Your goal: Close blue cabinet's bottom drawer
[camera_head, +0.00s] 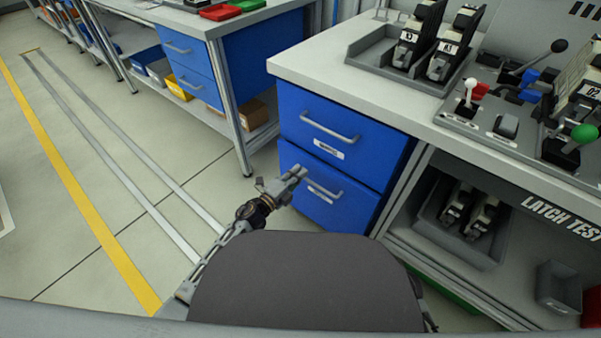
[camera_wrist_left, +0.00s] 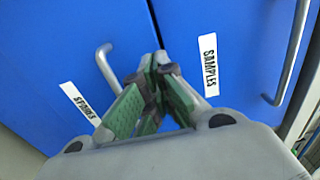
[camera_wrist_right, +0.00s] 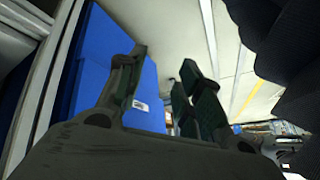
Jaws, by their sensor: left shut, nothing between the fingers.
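The blue cabinet (camera_head: 400,158) stands under the grey worktop, with two drawers. Its bottom drawer (camera_head: 330,210) looks about flush with the top drawer (camera_head: 322,112); I cannot tell if a small gap is left. In the left wrist view the bottom drawer (camera_wrist_left: 60,40) has a handle and a partly readable label, and the top drawer (camera_wrist_left: 235,25) is labelled SAMPLES. My left gripper (camera_head: 298,172) is shut and empty, in front of the bottom drawer near its handle; contact is unclear. My right gripper (camera_wrist_right: 165,58) is open and empty, hidden in the head view.
The worktop (camera_head: 330,68) carries latch fixtures and levers. An open shelf right of the cabinet holds a grey bin (camera_head: 460,240). Another blue-drawered bench (camera_head: 262,50) stands at the back left. The floor (camera_head: 110,190) at left is clear.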

